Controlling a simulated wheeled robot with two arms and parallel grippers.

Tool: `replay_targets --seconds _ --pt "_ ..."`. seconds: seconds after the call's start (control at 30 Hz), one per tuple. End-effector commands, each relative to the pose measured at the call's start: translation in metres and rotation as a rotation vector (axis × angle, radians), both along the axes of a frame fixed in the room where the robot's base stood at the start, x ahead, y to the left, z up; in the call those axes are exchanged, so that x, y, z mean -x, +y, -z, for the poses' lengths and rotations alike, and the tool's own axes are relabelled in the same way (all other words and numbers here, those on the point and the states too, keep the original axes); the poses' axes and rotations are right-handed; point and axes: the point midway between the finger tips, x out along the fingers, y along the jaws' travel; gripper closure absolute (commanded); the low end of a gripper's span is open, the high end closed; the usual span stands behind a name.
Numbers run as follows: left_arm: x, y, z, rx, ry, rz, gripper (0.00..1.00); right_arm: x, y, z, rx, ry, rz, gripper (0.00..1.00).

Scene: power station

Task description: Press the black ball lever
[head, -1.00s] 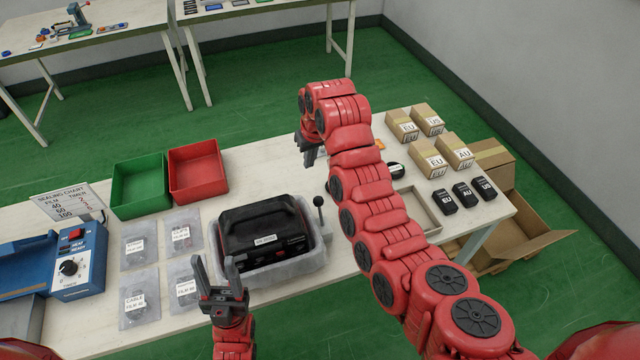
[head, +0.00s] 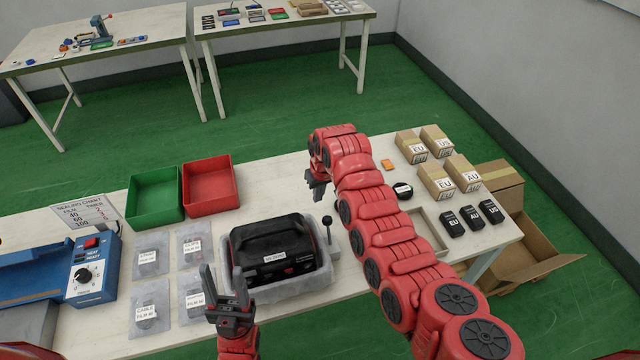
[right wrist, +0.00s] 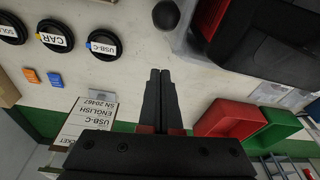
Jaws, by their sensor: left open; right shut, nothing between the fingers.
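The black ball lever (head: 327,221) stands upright at the right end of the grey tray (head: 290,296) that holds a black case-like device (head: 275,250). Its round black ball also shows at the top of the right wrist view (right wrist: 166,14). My right gripper (head: 318,192) is shut and empty, above the table behind the lever and apart from it. Its closed fingers point toward the ball in the right wrist view (right wrist: 160,76). My left gripper (head: 226,284) is open and empty, in front of the tray's left part, fingers pointing up.
Green (head: 155,197) and red (head: 209,184) bins stand behind the device. Labelled bags (head: 150,305) and a blue sealer (head: 92,270) lie left. Boxes (head: 436,178), black adapters (head: 472,218) and an empty tray (head: 428,230) are at right, beyond my right arm.

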Motion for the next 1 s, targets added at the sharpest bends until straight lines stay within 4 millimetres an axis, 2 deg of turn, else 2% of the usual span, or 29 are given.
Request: replay_targets --seconds 0.03,0.43,0.67,1.0 --pt "0.0 0.0 -0.005 0.0 0.0 0.0 0.5 0.001 0.0 0.004 0.001 0.005 0.0 1.0" --pt "0.0 0.0 -0.008 0.0 0.0 0.0 0.5 -0.004 0.004 0.031 0.0 0.002 0.001 1.0" --pt "0.0 0.0 -0.016 0.0 0.0 0.0 0.5 0.001 0.001 0.028 -0.002 -0.002 -0.002 1.0" --pt "0.0 0.0 -0.033 0.0 0.0 0.0 0.5 0.018 -0.008 0.024 -0.004 -0.003 0.001 1.0"
